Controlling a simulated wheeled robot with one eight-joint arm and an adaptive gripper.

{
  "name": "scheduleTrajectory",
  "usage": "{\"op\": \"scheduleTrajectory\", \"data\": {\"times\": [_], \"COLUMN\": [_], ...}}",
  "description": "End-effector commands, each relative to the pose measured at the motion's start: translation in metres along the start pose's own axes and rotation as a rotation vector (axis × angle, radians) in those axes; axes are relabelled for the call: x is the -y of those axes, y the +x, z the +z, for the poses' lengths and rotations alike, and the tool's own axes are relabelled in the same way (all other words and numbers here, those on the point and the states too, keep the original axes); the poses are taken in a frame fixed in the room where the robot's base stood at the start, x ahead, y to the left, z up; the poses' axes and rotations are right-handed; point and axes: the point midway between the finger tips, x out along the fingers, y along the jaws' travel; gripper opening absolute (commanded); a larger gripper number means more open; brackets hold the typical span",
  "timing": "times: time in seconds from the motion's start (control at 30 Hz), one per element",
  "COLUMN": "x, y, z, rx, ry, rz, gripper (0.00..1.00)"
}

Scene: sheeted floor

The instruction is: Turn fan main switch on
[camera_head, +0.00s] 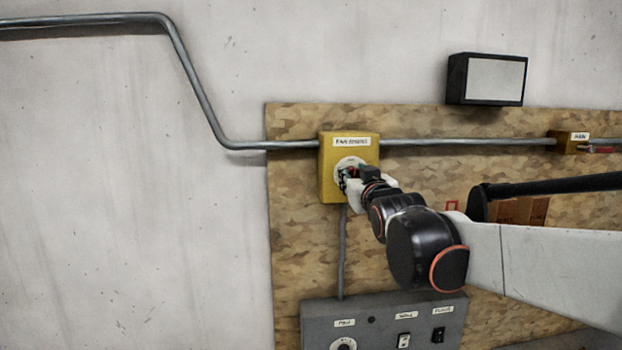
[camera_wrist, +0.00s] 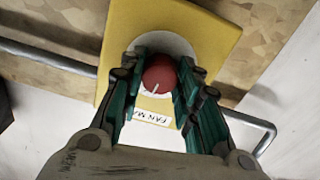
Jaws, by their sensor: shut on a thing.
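The fan main switch is a yellow box (camera_head: 328,185) on the wooden board, with a label at its top and a round white plate. In the wrist view the yellow box (camera_wrist: 215,40) shows a red round knob (camera_wrist: 159,76) with a white pointer line, on the white plate. My gripper (camera_head: 350,178) is at the front of the box. In the wrist view its green-padded fingers (camera_wrist: 160,85) stand on both sides of the red knob and are shut on it. In the head view the gripper hides most of the knob.
A grey control panel (camera_head: 385,310) with a knob and switches is below. A dark-framed screen (camera_head: 495,80) is above. The wall at left is bare except for conduit.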

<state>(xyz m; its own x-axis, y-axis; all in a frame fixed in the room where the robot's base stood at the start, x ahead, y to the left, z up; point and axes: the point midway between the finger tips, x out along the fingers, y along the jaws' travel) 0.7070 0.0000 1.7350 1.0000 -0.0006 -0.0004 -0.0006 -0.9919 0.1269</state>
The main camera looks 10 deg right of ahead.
Motion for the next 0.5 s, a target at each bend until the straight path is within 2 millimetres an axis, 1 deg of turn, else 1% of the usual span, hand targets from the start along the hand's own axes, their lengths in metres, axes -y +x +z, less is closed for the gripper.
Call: {"op": "scheduleTrajectory", "data": {"times": [0.17, 0.5], "x": [0.0001, -0.0001], "y": [0.0001, 0.0000], "z": [0.0006, 0.0007], "rx": [-0.001, -0.001], "ry": [0.130, 0.449], "rz": [0.000, 0.000], "gripper": [0.07, 0.07]}}
